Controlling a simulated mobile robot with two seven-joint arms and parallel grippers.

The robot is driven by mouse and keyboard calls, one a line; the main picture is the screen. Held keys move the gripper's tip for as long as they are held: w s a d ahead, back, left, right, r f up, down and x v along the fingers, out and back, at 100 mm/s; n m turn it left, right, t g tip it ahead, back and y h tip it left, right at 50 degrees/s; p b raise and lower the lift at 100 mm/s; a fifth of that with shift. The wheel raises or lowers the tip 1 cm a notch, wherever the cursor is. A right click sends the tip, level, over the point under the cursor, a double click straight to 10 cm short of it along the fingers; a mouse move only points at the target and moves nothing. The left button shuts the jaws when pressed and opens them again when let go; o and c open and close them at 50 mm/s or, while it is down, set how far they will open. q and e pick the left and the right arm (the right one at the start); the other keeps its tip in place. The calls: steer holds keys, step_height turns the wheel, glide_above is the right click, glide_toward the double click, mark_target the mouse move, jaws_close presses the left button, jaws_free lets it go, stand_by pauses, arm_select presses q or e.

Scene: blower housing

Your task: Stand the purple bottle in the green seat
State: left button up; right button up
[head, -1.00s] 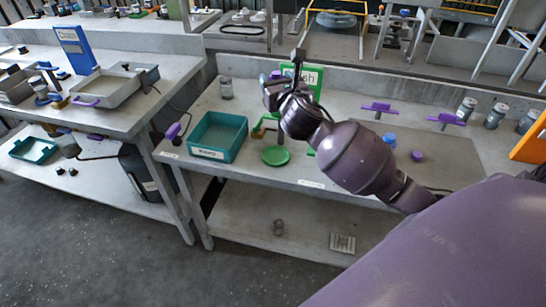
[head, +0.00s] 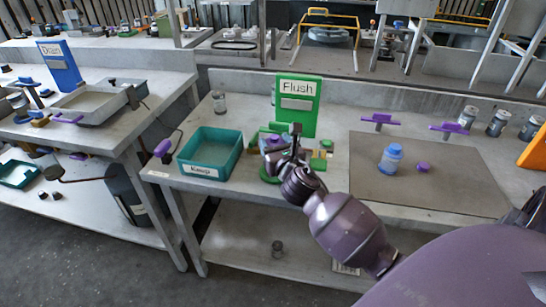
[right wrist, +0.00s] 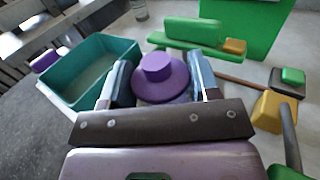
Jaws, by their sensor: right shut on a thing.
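The purple bottle (right wrist: 160,68) is between the two fingers of my right gripper (right wrist: 161,84), which is shut on it. The wrist view looks down on its cap and round shoulder; its base is hidden. In the head view the bottle (head: 274,141) shows in small part beside the right gripper (head: 285,146), in front of the green Flush sign. A round green plate (head: 267,179), which looks like the seat, lies on the bench just below the gripper, partly covered by my arm. I cannot tell whether the bottle touches it. My left gripper is out of view.
A teal bin (head: 208,155) stands close left of the gripper. The Flush sign (head: 297,104) and a green fixture (right wrist: 192,32) stand behind. A yellow block and lever (right wrist: 275,110) are close on the right. A blue-capped bottle (head: 391,158) stands on a grey mat (head: 440,185).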

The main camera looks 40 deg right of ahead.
step_height(320, 180, down, 4)
steer(key=shift+f+b, duration=0.25)
steer(key=shift+b, duration=0.6)
steer(key=shift+r, duration=0.25)
steer(key=shift+f, duration=0.1)
steer(key=o, duration=0.8)
steer(key=shift+f, duration=0.1)
steer(key=shift+r, duration=0.3)
steer(key=shift+p+v, duration=0.6)
steer(key=shift+v, duration=5.4)
